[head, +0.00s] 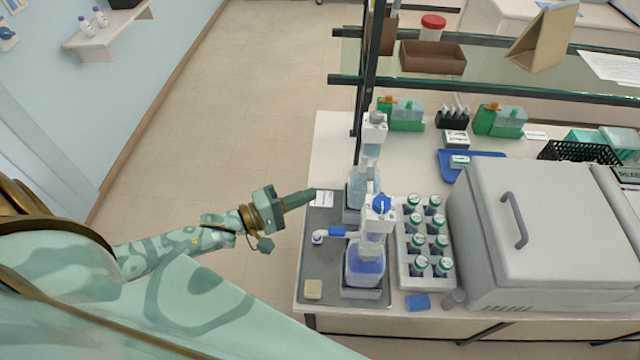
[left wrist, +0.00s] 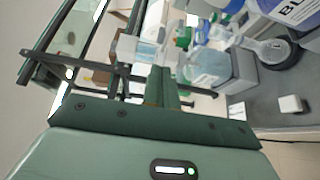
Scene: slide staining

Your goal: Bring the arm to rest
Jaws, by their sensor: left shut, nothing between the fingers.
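My left arm comes in from the left in the head view. Its gripper (head: 300,197) is shut and empty, over the floor beside the left edge of the bench, near the grey tray (head: 322,268). The shut fingers also show in the left wrist view (left wrist: 161,88). A bottle with blue liquid (head: 364,268) and a second, paler bottle (head: 357,188) stand in holders on the tray. My right gripper is in neither view.
A rack of green-capped vials (head: 427,240) stands right of the tray, beside a large grey lidded box (head: 530,230). A glass shelf (head: 490,78) on dark posts rises at the back. A small beige block (head: 313,289) lies on the tray. Open floor (head: 220,120) lies left of the bench.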

